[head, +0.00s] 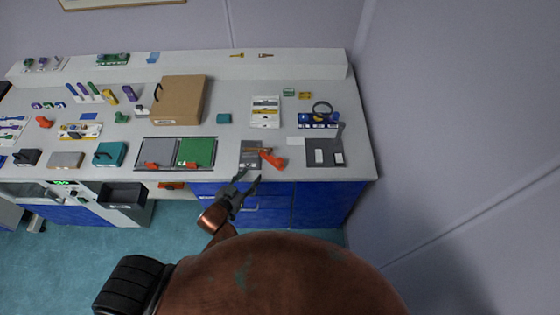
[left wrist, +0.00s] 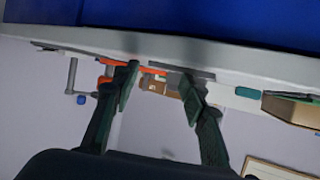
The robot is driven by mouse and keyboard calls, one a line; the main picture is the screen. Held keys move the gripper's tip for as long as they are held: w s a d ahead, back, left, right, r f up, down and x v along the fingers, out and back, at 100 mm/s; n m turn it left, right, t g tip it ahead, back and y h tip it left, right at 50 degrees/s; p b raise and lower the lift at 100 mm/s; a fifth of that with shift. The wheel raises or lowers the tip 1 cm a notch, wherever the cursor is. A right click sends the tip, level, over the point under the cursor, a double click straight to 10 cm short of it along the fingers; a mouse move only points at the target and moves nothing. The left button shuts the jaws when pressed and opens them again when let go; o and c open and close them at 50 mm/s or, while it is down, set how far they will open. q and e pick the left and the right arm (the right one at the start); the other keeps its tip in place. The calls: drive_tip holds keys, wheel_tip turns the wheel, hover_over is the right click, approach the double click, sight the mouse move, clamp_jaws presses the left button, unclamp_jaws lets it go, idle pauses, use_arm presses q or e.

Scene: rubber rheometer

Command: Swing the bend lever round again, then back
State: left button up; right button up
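The bend lever (head: 271,158) has an orange-red handle and belongs to a small grey bending fixture (head: 250,150) near the bench's front edge. The handle lies to the right of the fixture, pointing toward the front right. My left gripper (head: 248,178) is open and empty at the front edge, just in front of the fixture and apart from the lever. In the left wrist view my left gripper (left wrist: 157,80) has its fingers spread, with orange parts (left wrist: 118,62) seen beyond them at the bench edge. My right gripper is not in view.
A dark grey plate with white pieces (head: 325,155) lies right of the lever. A grey-and-green tray with red handles (head: 140,160) lies left. A cardboard box (head: 180,100) stands further back. Blue drawers (head: 290,205) are below the bench edge.

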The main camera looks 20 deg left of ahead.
sight(277, 163)
use_arm(q)
drive_tip(key=d+r+m+h, duration=0.1)
drive_tip(key=d+h, duration=0.1)
drive_tip(key=w+d+r+m+t+h, duration=0.1)
drive_tip(key=d+h, duration=0.1)
drive_tip(key=w+d+r+m+t+h, duration=0.1)
drive_tip(key=d+h, duration=0.1)
drive_tip(key=shift+w+d, duration=0.25)
drive_tip(key=shift+d, duration=0.05)
drive_tip(key=shift+p+x, duration=0.3)
drive_tip(key=shift+x, duration=3.3)
drive_tip(key=shift+c, duration=0.5)
clamp_jaws()
